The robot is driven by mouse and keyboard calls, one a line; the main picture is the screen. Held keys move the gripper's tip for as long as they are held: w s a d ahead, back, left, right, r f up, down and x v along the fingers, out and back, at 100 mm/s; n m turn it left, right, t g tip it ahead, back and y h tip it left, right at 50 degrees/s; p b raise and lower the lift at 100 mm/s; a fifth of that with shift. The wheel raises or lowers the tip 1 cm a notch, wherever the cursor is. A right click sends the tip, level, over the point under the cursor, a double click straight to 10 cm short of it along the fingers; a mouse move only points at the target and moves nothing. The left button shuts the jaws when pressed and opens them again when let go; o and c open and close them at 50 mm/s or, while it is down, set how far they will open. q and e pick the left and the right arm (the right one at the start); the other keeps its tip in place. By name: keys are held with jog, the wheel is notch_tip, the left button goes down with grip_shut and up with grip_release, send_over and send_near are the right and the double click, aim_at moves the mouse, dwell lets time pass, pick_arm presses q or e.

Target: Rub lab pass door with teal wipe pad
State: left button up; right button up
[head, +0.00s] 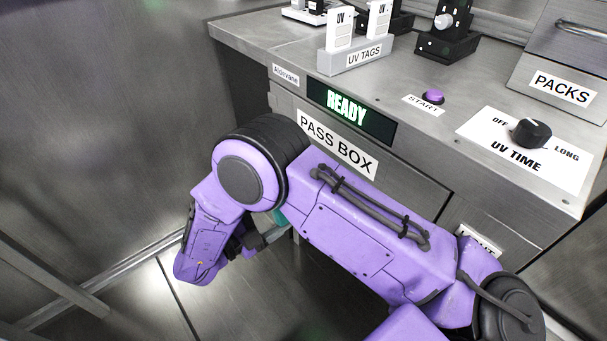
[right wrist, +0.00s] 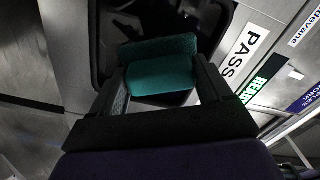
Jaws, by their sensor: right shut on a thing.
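My right gripper (head: 258,238) is low in front of the pass box front (head: 405,190), partly hidden behind my purple arm. In the right wrist view (right wrist: 162,88), its two fingers are shut on the teal wipe pad (right wrist: 160,72). Only a sliver of the pad (head: 280,217) shows in the head view. Beyond the pad is a dark area with rounded corners in a grey metal frame (right wrist: 72,50), beside the PASS label (right wrist: 238,55). I cannot tell whether this dark area is a window or an opening, nor whether the pad touches it. My left gripper is in neither view.
The counter above holds a UV TAGS rack (head: 355,56), a purple START button (head: 433,96), a UV TIME knob (head: 531,133) and a PACKS box (head: 562,88). A lit READY display (head: 348,110) is on the front. A grey wall (head: 100,100) stands at left.

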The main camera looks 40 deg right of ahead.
jog(key=shift+d, duration=0.25)
jog(key=d+f, duration=0.1)
jog(key=d, duration=0.5)
jog(key=shift+w+d+f+p, duration=0.25)
jog(key=shift+w+f+p, duration=0.05)
jog(key=shift+f, duration=0.05)
jog(key=shift+d, duration=1.05)
jog(key=shift+p, duration=0.3)
jog(key=shift+w+d+r+p, duration=0.1)
jog(key=shift+d+r+p, duration=0.1)
jog(key=shift+p, duration=0.55)
dwell(0.4)
